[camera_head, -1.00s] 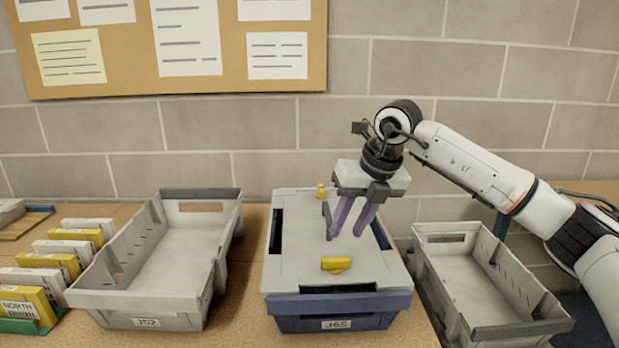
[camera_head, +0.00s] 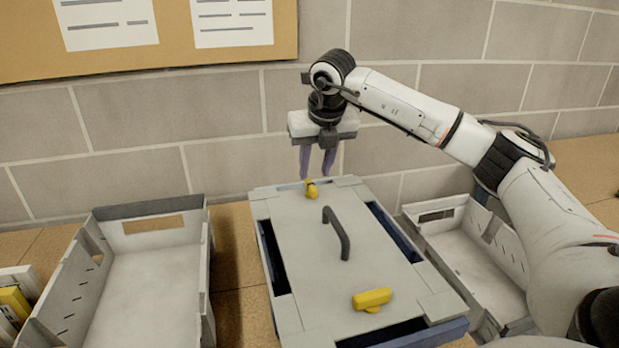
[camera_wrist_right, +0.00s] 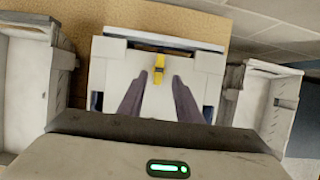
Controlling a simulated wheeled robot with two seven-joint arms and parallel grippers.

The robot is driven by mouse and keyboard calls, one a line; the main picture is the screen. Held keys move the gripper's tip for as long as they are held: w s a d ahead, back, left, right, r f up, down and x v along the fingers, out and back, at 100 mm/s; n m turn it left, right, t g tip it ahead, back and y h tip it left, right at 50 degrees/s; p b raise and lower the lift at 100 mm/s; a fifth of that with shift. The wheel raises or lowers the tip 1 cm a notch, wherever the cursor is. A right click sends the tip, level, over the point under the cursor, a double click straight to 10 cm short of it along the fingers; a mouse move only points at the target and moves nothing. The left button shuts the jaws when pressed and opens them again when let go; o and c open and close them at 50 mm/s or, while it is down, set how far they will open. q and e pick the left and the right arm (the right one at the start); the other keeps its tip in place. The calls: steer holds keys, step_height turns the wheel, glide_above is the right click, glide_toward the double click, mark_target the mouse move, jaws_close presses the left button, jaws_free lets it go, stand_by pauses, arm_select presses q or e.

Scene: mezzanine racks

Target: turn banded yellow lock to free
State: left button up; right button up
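A blue crate (camera_head: 405,335) with a grey lid (camera_head: 300,245) carries two yellow locks. The far lock (camera_head: 311,190) is at the lid's far edge and lies roughly along the lid's length. In the right wrist view this far lock (camera_wrist_right: 160,62) seems to have a dark band. The near lock (camera_head: 372,299) lies crosswise near the front edge, and I cannot make out a band on it. My right gripper (camera_head: 316,176) is open and empty, its fingers pointing down above the far lock. In the wrist view the lock shows between and beyond the fingertips (camera_wrist_right: 158,80). My left gripper is not in view.
A dark arched handle (camera_head: 337,232) stands up mid-lid. Open grey bins stand to the left (camera_head: 140,280) and right (camera_head: 470,255) of the crate. A block wall (camera_head: 230,110) with a pinboard (camera_head: 30,55) rises close behind.

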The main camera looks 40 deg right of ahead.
mark_target(311, 184)
steer(key=x, duration=0.4)
steer(key=shift+w+d+f, duration=0.1)
steer(key=shift+w+f, duration=0.15)
steer(key=shift+f, duration=0.2)
steer(key=c, duration=0.7)
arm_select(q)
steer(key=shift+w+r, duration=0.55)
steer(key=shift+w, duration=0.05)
arm_select(e)
jaws_close()
